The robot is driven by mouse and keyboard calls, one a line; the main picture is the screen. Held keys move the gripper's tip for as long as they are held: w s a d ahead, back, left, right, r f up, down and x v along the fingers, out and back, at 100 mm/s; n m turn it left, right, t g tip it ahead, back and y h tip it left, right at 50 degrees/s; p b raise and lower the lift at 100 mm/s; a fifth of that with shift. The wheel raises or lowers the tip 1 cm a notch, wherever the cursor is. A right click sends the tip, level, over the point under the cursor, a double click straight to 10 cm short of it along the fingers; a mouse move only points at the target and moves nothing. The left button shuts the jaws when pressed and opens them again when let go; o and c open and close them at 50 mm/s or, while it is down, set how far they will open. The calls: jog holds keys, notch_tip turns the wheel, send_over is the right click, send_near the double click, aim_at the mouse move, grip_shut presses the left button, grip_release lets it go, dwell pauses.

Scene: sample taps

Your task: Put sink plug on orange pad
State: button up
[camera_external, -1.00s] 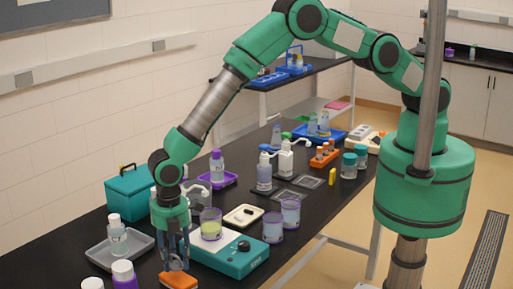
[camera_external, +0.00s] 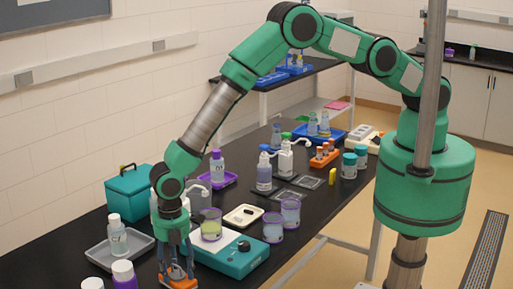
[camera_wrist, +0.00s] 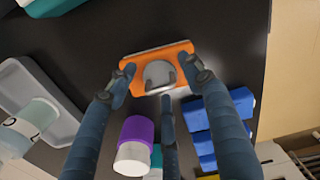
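The orange pad (camera_wrist: 130,70) lies on the black bench, directly below my gripper in the wrist view. It also shows at the bottom of the external view (camera_external: 180,284). The sink plug (camera_wrist: 158,73), a small grey rounded piece, rests on the middle of the pad. In the external view it is mostly hidden by the fingers. My gripper (camera_wrist: 163,85) has its fingers spread around the plug, with visible gaps between fingertips and plug. It also shows low over the pad in the external view (camera_external: 178,268).
A grey tray (camera_external: 97,258) with a bottle stands left of my gripper. A teal device (camera_external: 235,262) stands close on its right.

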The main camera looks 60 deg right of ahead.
aim_at(176, 265)
jog(key=shift+r, duration=0.15)
notch_tip(176, 265, up, 12)
jog(key=b, duration=0.1)
jog(key=shift+b, duration=0.3)
dwell(0.7)
dwell(0.5)
dwell(0.4)
